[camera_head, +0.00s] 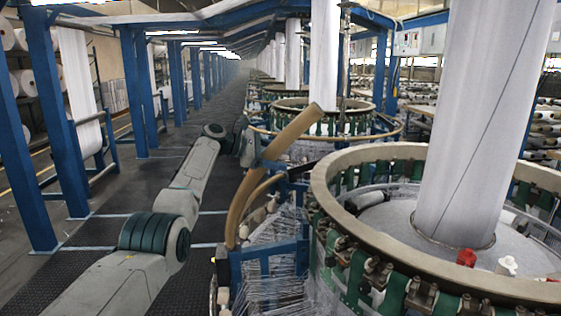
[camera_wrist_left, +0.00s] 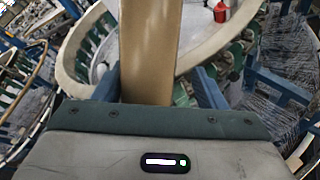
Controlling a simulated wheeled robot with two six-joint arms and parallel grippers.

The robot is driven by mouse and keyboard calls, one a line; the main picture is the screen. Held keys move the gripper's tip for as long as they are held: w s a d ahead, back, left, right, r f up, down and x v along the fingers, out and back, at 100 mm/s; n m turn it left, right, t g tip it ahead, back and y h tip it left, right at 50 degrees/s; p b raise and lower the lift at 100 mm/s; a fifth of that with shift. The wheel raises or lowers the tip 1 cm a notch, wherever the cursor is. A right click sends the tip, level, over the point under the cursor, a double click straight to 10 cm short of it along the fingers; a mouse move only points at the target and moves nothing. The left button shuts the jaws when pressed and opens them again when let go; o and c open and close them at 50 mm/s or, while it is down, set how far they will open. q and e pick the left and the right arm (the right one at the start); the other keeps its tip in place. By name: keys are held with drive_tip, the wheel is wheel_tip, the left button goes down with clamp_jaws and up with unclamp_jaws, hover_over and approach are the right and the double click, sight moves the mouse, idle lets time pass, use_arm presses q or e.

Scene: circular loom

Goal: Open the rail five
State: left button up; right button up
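A tan rail (camera_head: 291,134), which I take to be rail five, stands tilted up at the left edge of the near circular loom (camera_head: 410,262). A curved tan piece (camera_head: 241,207) runs down from it. My left gripper (camera_head: 268,164) is at the rail, partly hidden by it. In the left wrist view, the rail (camera_wrist_left: 150,50) passes between the two blue fingers (camera_wrist_left: 158,85). The left finger is close to its edge and a gap shows beside the right finger. The fingers look open. My right gripper is in neither view.
The near loom's beige ring (camera_head: 337,170) surrounds a white fabric column (camera_head: 485,120). A red part (camera_head: 466,257) stands inside it. Blue frame posts (camera_head: 25,145) line the left. Further looms recede behind.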

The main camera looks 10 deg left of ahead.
use_arm(q)
drive_tip(key=b+v, duration=0.4)
drive_tip(key=v, duration=0.5)
drive_tip(key=shift+a, duration=0.1)
drive_tip(key=shift+a, duration=0.1)
